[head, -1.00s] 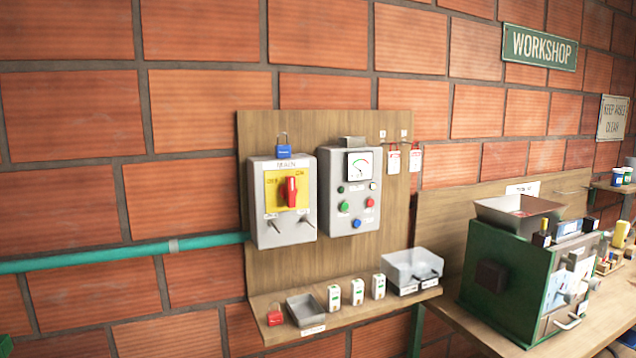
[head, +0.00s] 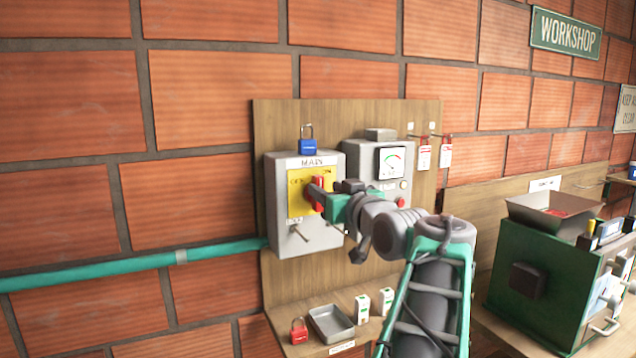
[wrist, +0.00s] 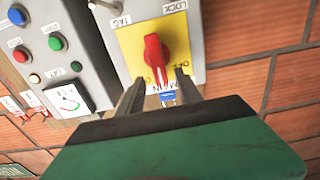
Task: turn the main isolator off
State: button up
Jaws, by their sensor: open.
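The main isolator is a grey box (head: 280,215) marked MAIN, with a yellow plate (head: 298,204) and a red rotary handle (head: 319,182). The handle stands about upright and is partly hidden by my gripper (head: 314,193) in the head view. In the wrist view the picture is upside down; the red handle (wrist: 155,58) is in front of my open gripper (wrist: 158,85). The two dark fingers are spread, one towards each side of the handle's near end, with gaps visible. I cannot tell whether the fingertips reach around it. The gripper holds nothing.
A blue padlock (head: 308,142) sits on top of the isolator box. A grey meter panel (head: 366,155) with buttons stands close on the right, partly behind my arm. A shelf below holds a red padlock (head: 298,331) and a tray (head: 331,322).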

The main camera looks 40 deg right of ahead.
aim_at(321, 186)
jog(key=x, duration=0.3)
jog(key=shift+w+p, duration=0.15)
jog(key=shift+p, duration=0.15)
jog(key=shift+c, duration=0.3)
grip_shut()
